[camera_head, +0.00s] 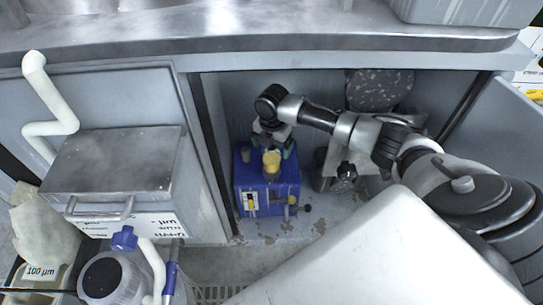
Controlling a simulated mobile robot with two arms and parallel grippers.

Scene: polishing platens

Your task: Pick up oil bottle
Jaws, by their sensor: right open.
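A blue box-shaped unit (268,190) stands inside the open cabinet, with yellow parts on its top and front. A small yellow cylinder (271,163) stands up at its top; it may be the oil bottle, but I cannot tell for sure. My right gripper (273,147) reaches in from the right and points down, open, just behind and above the yellow cylinder. It hides part of the unit's top, and I cannot tell whether it touches anything. My left gripper is not in view.
A dark metal fitting (343,180) stands right of the blue unit. A speckled round disc (379,90) leans at the cabinet's back. The steel counter (270,40) overhangs above.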

